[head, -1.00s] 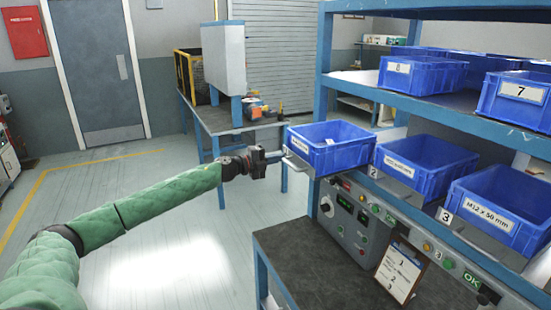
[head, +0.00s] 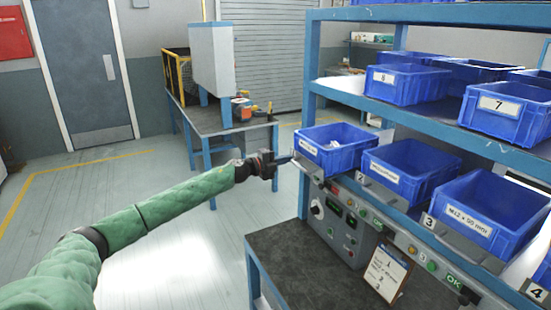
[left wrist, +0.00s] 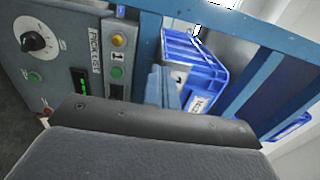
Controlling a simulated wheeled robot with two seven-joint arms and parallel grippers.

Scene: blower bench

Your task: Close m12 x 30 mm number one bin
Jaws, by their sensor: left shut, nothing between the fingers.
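The number one bin (head: 340,157) is the blue open-topped bin at the left end of the middle shelf, with a white label on its front and small contents inside. Its label is too blurred to read fully. My right gripper is out of view.
Bin two (head: 408,171) and the M12 x 50 mm bin (head: 490,212) stand to the right. More bins, including seven (head: 505,110), fill the upper shelf. A control panel (head: 345,222) and clipboard (head: 387,273) sit below. Open floor lies left.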

